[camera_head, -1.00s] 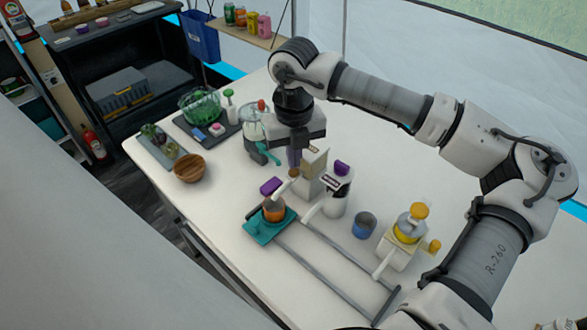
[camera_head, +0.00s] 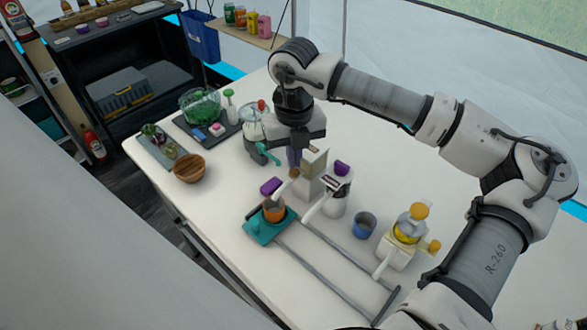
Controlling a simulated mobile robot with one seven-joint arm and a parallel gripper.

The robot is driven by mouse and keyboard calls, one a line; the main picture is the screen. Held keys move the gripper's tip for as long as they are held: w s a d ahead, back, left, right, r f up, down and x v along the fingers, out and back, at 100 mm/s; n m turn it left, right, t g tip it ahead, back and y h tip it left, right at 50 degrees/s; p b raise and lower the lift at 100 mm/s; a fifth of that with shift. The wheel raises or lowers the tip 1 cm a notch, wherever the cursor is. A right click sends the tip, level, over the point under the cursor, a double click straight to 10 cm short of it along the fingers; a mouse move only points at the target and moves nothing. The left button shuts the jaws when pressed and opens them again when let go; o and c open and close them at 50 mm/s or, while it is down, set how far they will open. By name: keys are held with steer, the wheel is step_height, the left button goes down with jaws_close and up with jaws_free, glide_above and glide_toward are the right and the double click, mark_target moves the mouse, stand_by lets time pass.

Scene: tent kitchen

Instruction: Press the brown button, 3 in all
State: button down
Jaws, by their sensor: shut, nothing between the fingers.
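My gripper (camera_head: 294,165) points straight down beside the beige dispenser (camera_head: 313,178), left of its top. Its fingers are shut and empty. A small brown spot, apparently the brown button (camera_head: 294,173), shows right at the fingertips and is mostly hidden. I cannot tell whether the fingers touch it or how far it is pushed in.
A white dispenser with a purple top (camera_head: 342,169) stands close on the right. Further right are a blue cup (camera_head: 364,226) and a yellow dispenser (camera_head: 404,235). A glass jar (camera_head: 252,124) and a wooden bowl (camera_head: 189,168) stand left. Grey rails lie in front.

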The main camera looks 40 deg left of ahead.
steer(key=shift+f, duration=0.1)
steer(key=shift+f+b, duration=0.55)
steer(key=shift+b, duration=0.3)
